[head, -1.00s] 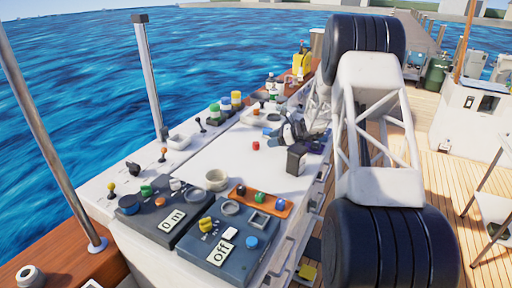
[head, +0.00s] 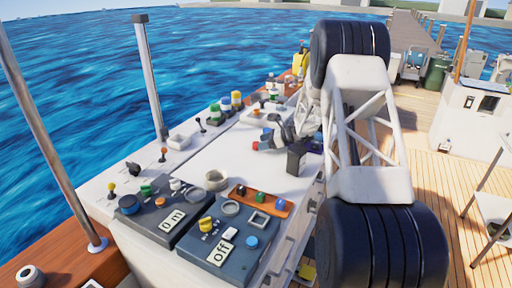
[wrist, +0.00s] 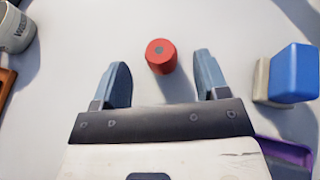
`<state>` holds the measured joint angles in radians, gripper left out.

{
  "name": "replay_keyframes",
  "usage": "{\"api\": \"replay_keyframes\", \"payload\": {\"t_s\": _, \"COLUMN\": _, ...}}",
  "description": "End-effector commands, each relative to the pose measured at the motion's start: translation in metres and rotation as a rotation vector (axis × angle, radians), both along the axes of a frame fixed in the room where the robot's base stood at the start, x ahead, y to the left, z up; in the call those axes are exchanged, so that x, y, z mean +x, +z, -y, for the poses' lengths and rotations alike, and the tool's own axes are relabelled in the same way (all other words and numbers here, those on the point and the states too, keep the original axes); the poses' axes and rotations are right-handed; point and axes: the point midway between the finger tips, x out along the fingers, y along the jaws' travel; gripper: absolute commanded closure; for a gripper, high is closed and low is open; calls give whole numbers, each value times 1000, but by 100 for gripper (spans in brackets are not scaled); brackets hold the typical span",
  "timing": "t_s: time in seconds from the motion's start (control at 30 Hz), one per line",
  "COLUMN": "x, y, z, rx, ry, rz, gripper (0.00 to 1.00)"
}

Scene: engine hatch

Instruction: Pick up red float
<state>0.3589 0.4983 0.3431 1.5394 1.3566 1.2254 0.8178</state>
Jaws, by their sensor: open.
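The red float (wrist: 161,57) is a small red cylinder with a dark spot on its top. In the wrist view it stands on the white hatch surface, just beyond and between the tips of my gripper (wrist: 163,82). The two blue-grey fingers are spread wide and nothing is between them. In the head view my gripper (head: 262,144) is low over the white surface. The float (head: 256,145) shows there as a small red patch at the fingertips, partly hidden by them.
In the wrist view a blue block (wrist: 295,73) stands close right of the fingers, with a purple item (wrist: 288,153) below it.

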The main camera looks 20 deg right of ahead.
Motion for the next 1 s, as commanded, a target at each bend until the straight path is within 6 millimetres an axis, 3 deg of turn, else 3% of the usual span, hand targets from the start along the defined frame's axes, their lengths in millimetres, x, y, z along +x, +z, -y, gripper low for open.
{"api": "replay_keyframes", "payload": {"t_s": 0.3, "x": 12, "y": -12, "z": -25, "rx": 0, "ry": 1, "rz": 0, "gripper": 32}}
{"api": "replay_keyframes", "payload": {"t_s": 0.9, "x": 13, "y": -13, "z": -26, "rx": 0, "ry": 0, "rz": 0, "gripper": 32}}
{"api": "replay_keyframes", "payload": {"t_s": 1.0, "x": 13, "y": -13, "z": -26, "rx": 0, "ry": 0, "rz": 0, "gripper": 48}}
